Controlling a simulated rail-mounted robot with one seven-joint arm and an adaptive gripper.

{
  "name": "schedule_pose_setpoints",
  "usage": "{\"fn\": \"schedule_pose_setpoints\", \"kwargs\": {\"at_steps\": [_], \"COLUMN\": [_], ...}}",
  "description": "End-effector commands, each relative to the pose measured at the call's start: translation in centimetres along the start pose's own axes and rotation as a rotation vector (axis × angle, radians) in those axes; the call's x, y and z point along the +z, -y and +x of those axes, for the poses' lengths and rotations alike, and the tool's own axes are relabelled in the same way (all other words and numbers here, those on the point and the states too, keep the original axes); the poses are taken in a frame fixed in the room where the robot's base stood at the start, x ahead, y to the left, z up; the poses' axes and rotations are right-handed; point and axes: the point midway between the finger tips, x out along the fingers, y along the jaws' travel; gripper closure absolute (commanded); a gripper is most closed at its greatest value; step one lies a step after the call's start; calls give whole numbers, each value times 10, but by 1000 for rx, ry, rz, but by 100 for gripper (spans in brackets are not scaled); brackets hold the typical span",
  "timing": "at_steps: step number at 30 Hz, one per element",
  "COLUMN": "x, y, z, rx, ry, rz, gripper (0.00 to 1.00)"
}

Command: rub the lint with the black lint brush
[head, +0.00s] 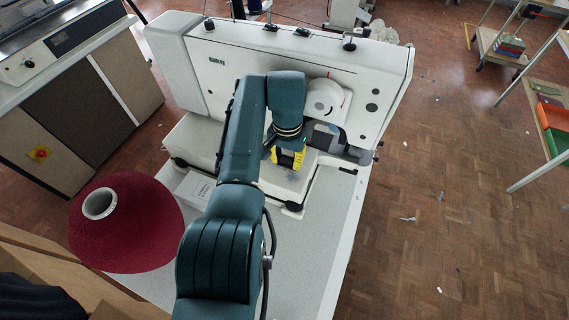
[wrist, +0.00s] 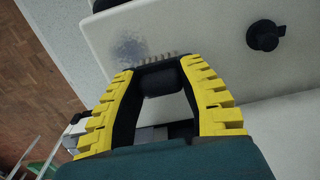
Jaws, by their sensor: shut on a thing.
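My gripper (wrist: 160,69) has yellow ridged fingers and is shut on the black lint brush (wrist: 161,84). The brush lies across between the fingertips, with a row of short bristles along its far edge. The lint (wrist: 128,47) is a fuzzy blue-grey patch on the cream machine bed, just beyond the bristles and to their left in the wrist view. I cannot tell whether the bristles touch the bed. In the head view my gripper (head: 288,159) is over the bed in front of the sewing head, and the brush is mostly hidden.
The cream buttonhole machine (head: 290,65) stands behind my gripper. A black knob (wrist: 264,35) rises from the bed to the right in the wrist view. A red thread cone (head: 135,235) and a white labelled box (head: 194,188) are left of my arm. The front right tabletop (head: 315,255) is clear.

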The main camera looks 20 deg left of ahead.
Motion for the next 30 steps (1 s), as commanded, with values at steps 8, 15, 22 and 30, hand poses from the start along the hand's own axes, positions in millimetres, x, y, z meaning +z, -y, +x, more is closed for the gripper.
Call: {"fn": "schedule_pose_setpoints", "kwargs": {"at_steps": [8, 15, 22, 30], "x": [0, -2, -5, -6], "y": [-5, -5, -5, -5], "z": [-8, -41, -69, -68], "rx": [0, -1, 0, -2], "ry": [6, -3, -15, -22], "rz": [9, 9, 10, 8], "gripper": [98, 98, 98, 98]}}
